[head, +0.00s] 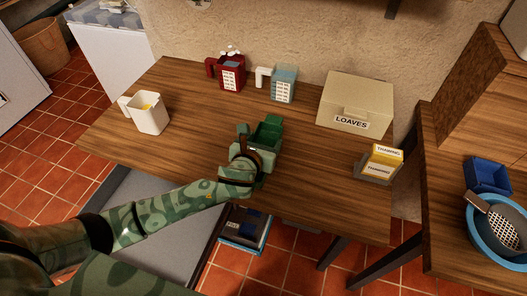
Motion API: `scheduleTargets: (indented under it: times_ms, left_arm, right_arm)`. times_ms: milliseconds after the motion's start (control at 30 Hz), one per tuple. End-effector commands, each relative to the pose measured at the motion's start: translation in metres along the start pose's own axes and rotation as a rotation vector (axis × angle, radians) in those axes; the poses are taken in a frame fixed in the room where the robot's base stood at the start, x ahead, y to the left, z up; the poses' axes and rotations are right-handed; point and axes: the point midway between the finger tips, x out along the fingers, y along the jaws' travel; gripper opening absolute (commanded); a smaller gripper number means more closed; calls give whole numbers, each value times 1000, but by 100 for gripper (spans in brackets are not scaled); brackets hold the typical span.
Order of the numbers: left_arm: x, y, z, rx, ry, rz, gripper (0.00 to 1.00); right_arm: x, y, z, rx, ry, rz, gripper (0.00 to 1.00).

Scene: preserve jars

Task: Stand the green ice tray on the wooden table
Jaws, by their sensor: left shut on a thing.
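The green ice tray (267,134) is at the front middle of the wooden table (190,137) in the head view. My left gripper (253,150) is shut on the tray at its near side. The gripper hides part of the tray's near end. I cannot tell whether the tray touches the tabletop or is held just above it. My right gripper is not in view.
A white jug (151,120) stands at the table's left. A dark red jug (231,78) and a pale blue jug (284,86) stand at the back. Bare wood lies between.

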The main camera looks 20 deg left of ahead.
Motion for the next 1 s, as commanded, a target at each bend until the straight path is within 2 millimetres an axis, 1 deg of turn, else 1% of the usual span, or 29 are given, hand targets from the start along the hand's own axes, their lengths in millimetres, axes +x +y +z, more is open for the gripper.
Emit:
scheduleTargets:
  times_ms: [167, 300, 333, 567, 667, 700, 767, 1000]
  left_arm:
    - [14, 4, -8, 0, -1, 1, 43]
    - [24, 3, -34, -2, 4, -1, 43]
    - [25, 4, -37, -1, 3, 0, 43]
    - [24, 4, -34, 0, -1, 0, 43]
    - [25, 4, -36, 0, 0, 0, 43]
    - [25, 4, -37, 0, 0, 0, 72]
    - [25, 4, -36, 0, 0, 0, 89]
    - [25, 4, -36, 0, 0, 0, 89]
  right_arm:
    - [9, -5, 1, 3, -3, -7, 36]
    - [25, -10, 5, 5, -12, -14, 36]
    - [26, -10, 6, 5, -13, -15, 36]
    - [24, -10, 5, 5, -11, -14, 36]
    - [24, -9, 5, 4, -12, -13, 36]
    - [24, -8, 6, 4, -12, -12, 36]
    - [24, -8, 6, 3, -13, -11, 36]
    - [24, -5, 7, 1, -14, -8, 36]
